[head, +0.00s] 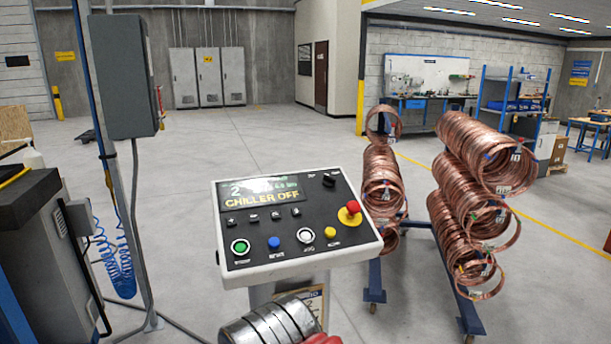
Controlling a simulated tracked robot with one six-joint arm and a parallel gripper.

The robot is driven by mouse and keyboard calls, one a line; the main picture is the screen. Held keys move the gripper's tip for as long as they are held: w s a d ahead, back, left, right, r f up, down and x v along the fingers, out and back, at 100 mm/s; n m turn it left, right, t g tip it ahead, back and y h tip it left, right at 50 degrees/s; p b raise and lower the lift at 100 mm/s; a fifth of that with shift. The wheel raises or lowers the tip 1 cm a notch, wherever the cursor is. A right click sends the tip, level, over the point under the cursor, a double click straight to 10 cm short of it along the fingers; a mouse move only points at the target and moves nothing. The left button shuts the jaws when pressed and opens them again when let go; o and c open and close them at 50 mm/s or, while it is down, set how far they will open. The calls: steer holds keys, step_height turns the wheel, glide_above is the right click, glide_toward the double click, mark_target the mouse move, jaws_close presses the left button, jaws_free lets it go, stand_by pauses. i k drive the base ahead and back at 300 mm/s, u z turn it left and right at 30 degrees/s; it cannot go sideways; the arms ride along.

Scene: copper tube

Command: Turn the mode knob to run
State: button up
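The control panel (300,250) stands tilted on a post in the middle of the head view. A black knob (329,181) sits at its upper right, and its small labels are too blurred to read, so I cannot tell which position it points to. The panel's display (262,196) shows "CHILLER OFF" in yellow letters. My gripper does not show in the head view. A grey banded cylinder at the bottom edge, with a red part beside it, covers some of the panel's post.
A red mushroom button (351,209) on a yellow base sits below the knob. Green, blue, white and yellow buttons line the panel's front. Racks of copper coils (470,190) stand close on the right. A grey box (122,75) on a pole stands at left.

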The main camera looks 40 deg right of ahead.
mark_target(328, 181)
steer(key=u, duration=1.45)
steer(key=k, duration=1)
steer(key=z, duration=2.15)
